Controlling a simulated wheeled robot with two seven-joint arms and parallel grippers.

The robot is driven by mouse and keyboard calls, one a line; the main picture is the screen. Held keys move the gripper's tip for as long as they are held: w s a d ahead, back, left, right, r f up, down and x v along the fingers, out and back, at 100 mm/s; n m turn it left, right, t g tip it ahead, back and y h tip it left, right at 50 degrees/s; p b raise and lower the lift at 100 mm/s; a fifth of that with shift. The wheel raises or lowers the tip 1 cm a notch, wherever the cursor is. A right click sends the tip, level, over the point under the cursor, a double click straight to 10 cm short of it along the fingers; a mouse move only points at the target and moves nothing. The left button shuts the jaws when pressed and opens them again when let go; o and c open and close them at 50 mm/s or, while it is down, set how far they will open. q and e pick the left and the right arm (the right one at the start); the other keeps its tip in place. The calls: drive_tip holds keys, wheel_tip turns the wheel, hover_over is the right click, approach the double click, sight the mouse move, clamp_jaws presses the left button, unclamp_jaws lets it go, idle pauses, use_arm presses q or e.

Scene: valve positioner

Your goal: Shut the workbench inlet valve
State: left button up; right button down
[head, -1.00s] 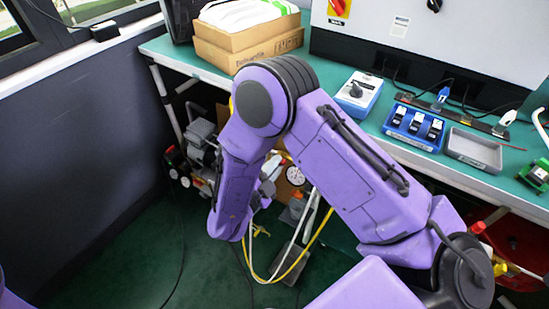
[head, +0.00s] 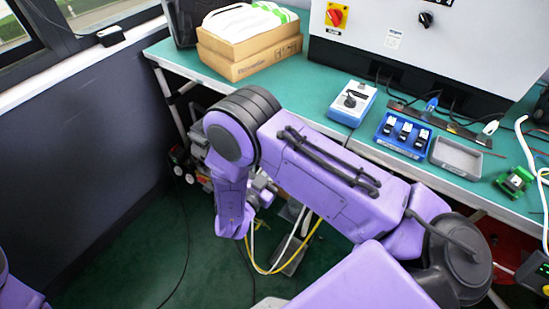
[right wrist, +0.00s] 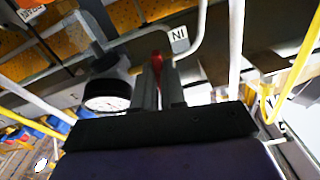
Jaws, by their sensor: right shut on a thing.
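In the right wrist view, a red valve handle (right wrist: 156,62) stands between the fingertips of my right gripper (right wrist: 158,82). The gripper is shut on it, and the fingers cover most of the handle. A label that seems to read "IN" upside down (right wrist: 179,39) is on the pipework just beside it. A round pressure gauge (right wrist: 107,96) with a white face is left of the fingers. In the head view, my right arm reaches below the workbench (head: 470,186) and hides the valve and most of the gripper. My left gripper is out of view.
White pipes (right wrist: 237,50) and a yellow hose (right wrist: 292,70) run close to the right gripper. On the bench are a cardboard box (head: 258,60), a blue-and-white device (head: 352,103), a blue tray (head: 391,145) and a grey tray (head: 455,158). Green floor (head: 130,260) is clear at left.

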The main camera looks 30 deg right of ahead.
drive_tip(key=shift+n+p, duration=0.3)
drive_tip(key=shift+n, duration=0.6)
drive_tip(key=c, duration=1.2)
unclamp_jaws()
drive_tip(key=b+v, duration=0.1)
drive_tip(key=v, duration=0.9)
drive_tip(key=shift+a+b, duration=0.3)
drive_tip(key=shift+s, duration=0.1)
